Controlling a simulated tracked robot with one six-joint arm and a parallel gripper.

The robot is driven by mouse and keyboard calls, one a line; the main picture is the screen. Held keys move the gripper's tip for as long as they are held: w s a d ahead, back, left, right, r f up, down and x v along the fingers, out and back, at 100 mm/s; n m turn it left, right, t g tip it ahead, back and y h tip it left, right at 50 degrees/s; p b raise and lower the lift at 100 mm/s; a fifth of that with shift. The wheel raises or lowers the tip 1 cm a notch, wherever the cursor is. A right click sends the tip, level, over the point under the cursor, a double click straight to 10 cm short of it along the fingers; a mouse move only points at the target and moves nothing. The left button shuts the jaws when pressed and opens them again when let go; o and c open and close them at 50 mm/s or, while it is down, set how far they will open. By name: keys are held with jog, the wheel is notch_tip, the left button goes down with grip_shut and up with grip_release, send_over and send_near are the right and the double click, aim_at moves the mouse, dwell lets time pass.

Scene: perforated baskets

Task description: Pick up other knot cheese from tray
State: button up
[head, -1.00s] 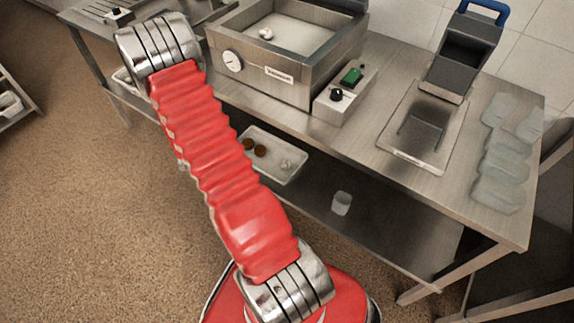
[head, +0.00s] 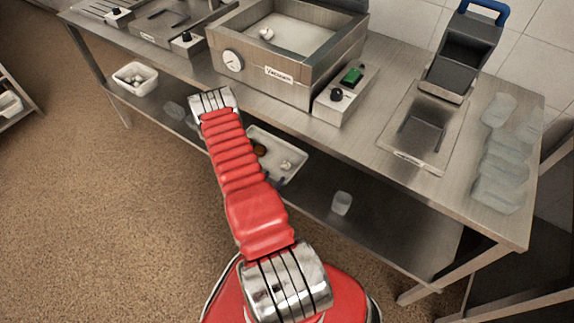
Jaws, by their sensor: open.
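A pale tray (head: 296,150) lies on the lower shelf, partly hidden behind my red arm. A small whitish knot-shaped piece (head: 286,165) lies in its right part, likely a knot cheese. A round brown piece (head: 259,150) lies at the arm's edge in the tray. My arm rises from the base and bends at a metal joint left of the tray. A small dark tip, seemingly part of my gripper (head: 279,182), shows beside the arm at the tray's front edge. The rest of the gripper is hidden behind the arm. It is open, and no held object shows.
A clear cup (head: 342,203) stands right of the tray. The tabletop edge overhangs the shelf.

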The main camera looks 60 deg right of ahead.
dwell(0.3)
send_near(285, 165)
jog(key=shift+x, duration=2.3)
jog(key=shift+f, duration=0.25)
jog(key=shift+x, duration=2.45)
jog(key=shift+r, duration=0.1)
jog(key=c, duration=0.8)
jog(key=shift+r, duration=0.1)
jog(key=shift+r, duration=4.95)
